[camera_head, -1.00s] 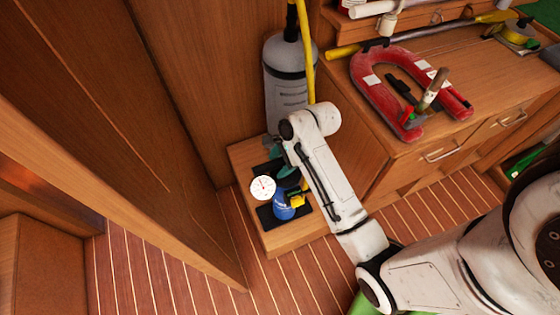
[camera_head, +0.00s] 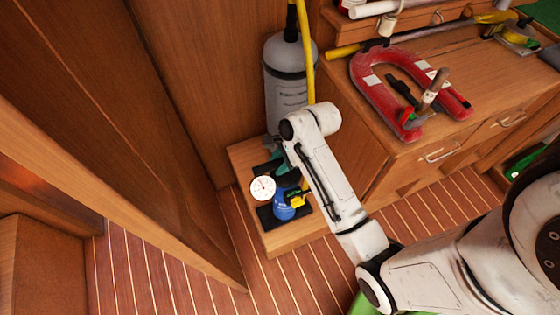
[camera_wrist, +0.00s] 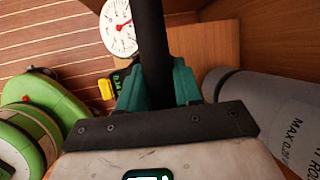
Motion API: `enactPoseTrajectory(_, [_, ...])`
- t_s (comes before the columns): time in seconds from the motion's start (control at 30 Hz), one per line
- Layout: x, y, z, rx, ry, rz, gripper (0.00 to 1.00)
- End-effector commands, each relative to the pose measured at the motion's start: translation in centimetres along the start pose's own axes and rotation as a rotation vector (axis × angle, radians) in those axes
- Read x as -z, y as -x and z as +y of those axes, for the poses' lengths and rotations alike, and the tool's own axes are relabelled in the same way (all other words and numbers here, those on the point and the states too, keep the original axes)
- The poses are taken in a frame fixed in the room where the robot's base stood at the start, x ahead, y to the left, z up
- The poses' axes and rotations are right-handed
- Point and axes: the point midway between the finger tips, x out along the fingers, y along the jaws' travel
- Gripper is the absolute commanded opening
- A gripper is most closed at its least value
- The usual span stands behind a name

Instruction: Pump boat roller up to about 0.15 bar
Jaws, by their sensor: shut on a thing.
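The boat roller (camera_head: 290,88) is the grey upright cylinder in the corner. It also shows at the right of the wrist view (camera_wrist: 262,108), with printing that starts "MAX 0.2". The blue pump (camera_head: 284,209) stands on a low wooden ledge, partly behind my arm. A white round gauge (camera_head: 262,188) with a red needle is beside it. A yellow piece (camera_wrist: 105,89) with a small dark readout shows there; its digits are too small to read surely. My gripper (camera_wrist: 158,86) has its teal fingers shut on a black upright handle (camera_wrist: 151,35).
A low wooden ledge (camera_head: 290,242) carries the pump. A wooden panel (camera_head: 120,130) closes in the left side. A wooden bench (camera_head: 440,125) at the right holds a red horseshoe-shaped float (camera_head: 365,75). A yellow pole (camera_head: 306,50) stands against the roller. Striped floor (camera_head: 190,240) lies open in front.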

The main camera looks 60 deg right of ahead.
Motion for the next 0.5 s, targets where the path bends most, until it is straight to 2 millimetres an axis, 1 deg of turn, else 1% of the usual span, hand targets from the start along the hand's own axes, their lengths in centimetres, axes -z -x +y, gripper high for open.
enactPoseTrajectory(0.4, [-1.2,3.0,-0.6,-0.002,-0.001,0.000,0.00])
enactPoseTrajectory(0.5, [-1.3,3.2,-0.7,-0.002,-0.001,0.000,0.00])
